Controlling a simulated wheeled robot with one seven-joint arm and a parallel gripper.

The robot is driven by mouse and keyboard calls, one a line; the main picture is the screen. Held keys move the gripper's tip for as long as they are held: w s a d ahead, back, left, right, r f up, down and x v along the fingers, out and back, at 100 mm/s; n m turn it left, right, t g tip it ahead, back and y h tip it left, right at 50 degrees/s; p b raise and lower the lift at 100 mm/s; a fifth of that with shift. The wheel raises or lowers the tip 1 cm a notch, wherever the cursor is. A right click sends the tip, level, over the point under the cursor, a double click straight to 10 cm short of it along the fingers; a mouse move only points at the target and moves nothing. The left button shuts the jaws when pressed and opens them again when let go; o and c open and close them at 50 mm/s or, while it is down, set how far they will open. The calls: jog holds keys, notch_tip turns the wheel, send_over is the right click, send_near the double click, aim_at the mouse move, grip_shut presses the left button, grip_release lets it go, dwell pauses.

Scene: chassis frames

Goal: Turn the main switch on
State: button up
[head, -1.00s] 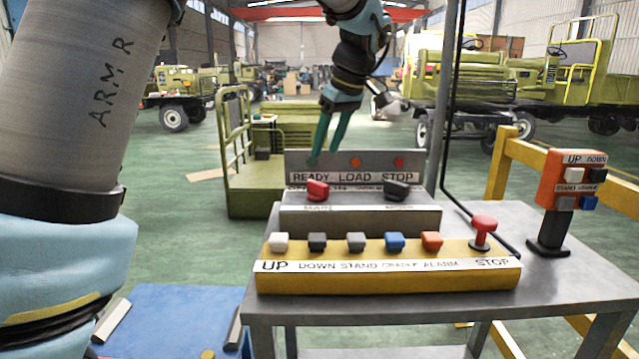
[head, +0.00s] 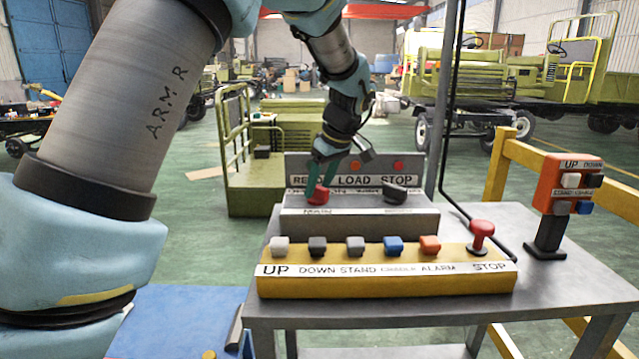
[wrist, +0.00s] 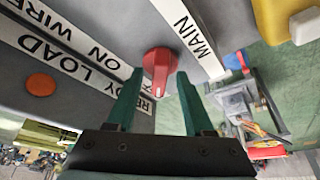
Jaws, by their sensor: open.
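The main switch is a red rotary knob (head: 317,196) on the left of the grey switch box (head: 360,222). In the wrist view the red knob (wrist: 160,70) sits beside a white label reading MAIN (wrist: 190,30). My gripper (head: 322,180) is over the knob from above and behind. In the wrist view my gripper (wrist: 155,85) is open, with one green finger on each side of the knob's handle. I cannot tell whether the fingers touch it. A black knob (head: 395,193) sits on the right of the same box.
A yellow button box (head: 385,283) with several coloured buttons and a red mushroom stop button (head: 481,232) stands in front. A panel marked LOAD and STOP (head: 400,168) stands behind. An orange pendant (head: 567,185) is at the right of the grey table (head: 590,265).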

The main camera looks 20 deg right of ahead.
grip_shut()
dwell(0.4)
